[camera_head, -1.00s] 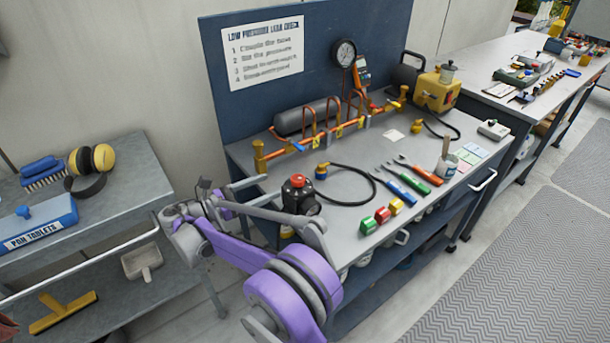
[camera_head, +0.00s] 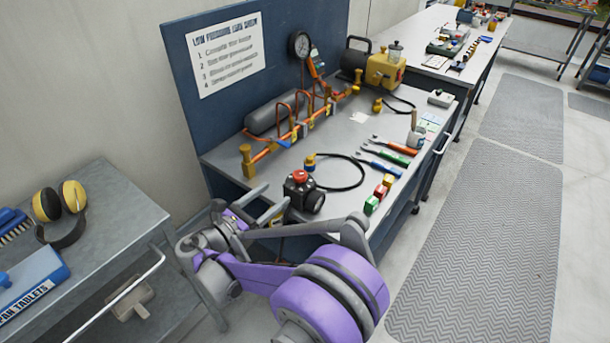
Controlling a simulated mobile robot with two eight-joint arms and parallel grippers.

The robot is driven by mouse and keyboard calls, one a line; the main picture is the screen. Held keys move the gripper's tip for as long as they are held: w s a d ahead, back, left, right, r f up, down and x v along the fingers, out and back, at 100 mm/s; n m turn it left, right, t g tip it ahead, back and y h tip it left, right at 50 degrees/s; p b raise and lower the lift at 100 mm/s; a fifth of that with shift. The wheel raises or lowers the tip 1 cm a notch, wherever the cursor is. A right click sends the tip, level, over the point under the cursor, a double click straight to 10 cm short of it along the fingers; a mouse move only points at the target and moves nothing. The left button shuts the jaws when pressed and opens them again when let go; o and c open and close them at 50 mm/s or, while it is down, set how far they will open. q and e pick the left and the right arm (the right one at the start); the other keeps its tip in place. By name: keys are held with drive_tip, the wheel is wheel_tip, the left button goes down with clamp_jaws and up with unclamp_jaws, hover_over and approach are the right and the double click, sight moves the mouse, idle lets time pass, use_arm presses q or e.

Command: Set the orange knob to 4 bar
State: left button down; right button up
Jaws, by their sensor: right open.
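The orange-red knob (camera_head: 299,176) sits on top of a black regulator-like block (camera_head: 305,194) at the near left corner of the workbench. Any scale on it is too small to read. My right gripper (camera_head: 277,200) is open and empty, just left of the block, with its fingers pointing toward it. The fingers appear apart from the knob; exact contact with the block cannot be told. A round dial gauge (camera_head: 300,44) is mounted on the blue back panel; its reading is not legible. My left gripper is not in view.
A lower grey shelf unit (camera_head: 125,215) with ear defenders (camera_head: 60,204) stands left. The floor at right is clear.

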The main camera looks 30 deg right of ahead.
sight(300, 174)
drive_tip(key=x, duration=1)
drive_tip(key=shift+d, duration=0.4)
clamp_jaws()
drive_tip(key=shift+m+g, duration=0.4)
drive_tip(key=shift+g, duration=0.2)
drive_tip(key=m+g, duration=0.2)
drive_tip(key=g, duration=0.2)
drive_tip(key=shift+m+h, duration=0.4)
drive_tip(key=shift+m+g+y+b, duration=0.25)
drive_tip(key=shift+m+g, duration=0.7)
drive_tip(key=shift+g, duration=0.6)
drive_tip(key=shift+m+g+y+b, duration=0.15)
drive_tip(key=shift+m+g+y, duration=0.1)
drive_tip(key=shift+m+g, duration=1)
drive_tip(key=shift+g, duration=0.6)
